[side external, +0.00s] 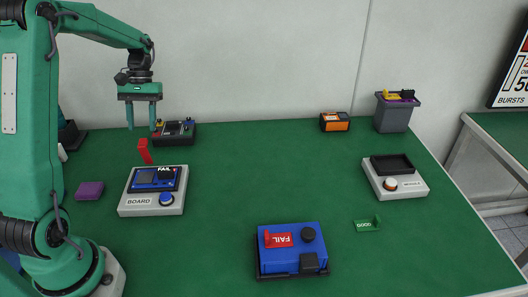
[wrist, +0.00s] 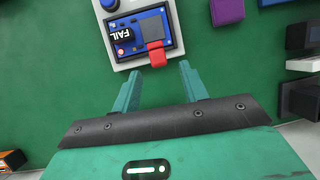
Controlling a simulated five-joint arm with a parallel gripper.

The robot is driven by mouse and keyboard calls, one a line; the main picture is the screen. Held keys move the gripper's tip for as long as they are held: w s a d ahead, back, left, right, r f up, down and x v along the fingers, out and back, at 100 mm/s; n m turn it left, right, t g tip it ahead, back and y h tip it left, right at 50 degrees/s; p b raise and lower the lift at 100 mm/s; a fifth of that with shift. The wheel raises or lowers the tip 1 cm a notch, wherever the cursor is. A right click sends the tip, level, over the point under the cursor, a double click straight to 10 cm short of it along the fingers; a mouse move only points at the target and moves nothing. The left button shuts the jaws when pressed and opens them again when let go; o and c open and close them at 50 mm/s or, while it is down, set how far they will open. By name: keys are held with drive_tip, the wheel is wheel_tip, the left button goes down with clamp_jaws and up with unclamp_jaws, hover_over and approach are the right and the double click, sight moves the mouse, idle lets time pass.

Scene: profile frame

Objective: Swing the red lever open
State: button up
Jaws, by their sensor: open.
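The red lever (side external: 144,150) stands up, slightly tilted, at the back edge of the grey BOARD fixture (side external: 137,210). A blue board (side external: 152,178) with a small screen and a black FAIL tag sits in this fixture. In the wrist view the red lever (wrist: 155,54) shows at the board's near edge, just beyond my fingertips. My gripper (side external: 142,124) is open and empty, pointing down above the lever and apart from it. In the wrist view, my gripper (wrist: 158,72) has its two teal fingers spread, with the lever roughly in line with the gap.
A purple block (side external: 90,190) lies left of the fixture. A dark device (side external: 175,132) stands behind it. A blue box with a red FAIL tag (side external: 291,250) stands at front. A grey MODULE fixture (side external: 395,178) and green GOOD tag (side external: 367,224) are right. The mat's middle is clear.

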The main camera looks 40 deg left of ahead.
drive_tip(key=shift+v, duration=1.9)
drive_tip(key=s+d+r+m+t+y, duration=0.35)
drive_tip(key=d+r, duration=0.35)
drive_tip(key=d, duration=0.5)
drive_tip(key=s+d+m+t, duration=0.5)
drive_tip(key=s+d, duration=0.3)
drive_tip(key=d, duration=0.2)
drive_tip(key=shift+s+d+f+t+h, duration=0.25)
drive_tip(key=shift+s+d+t+h, duration=0.1)
drive_tip(key=shift+t+h, duration=0.1)
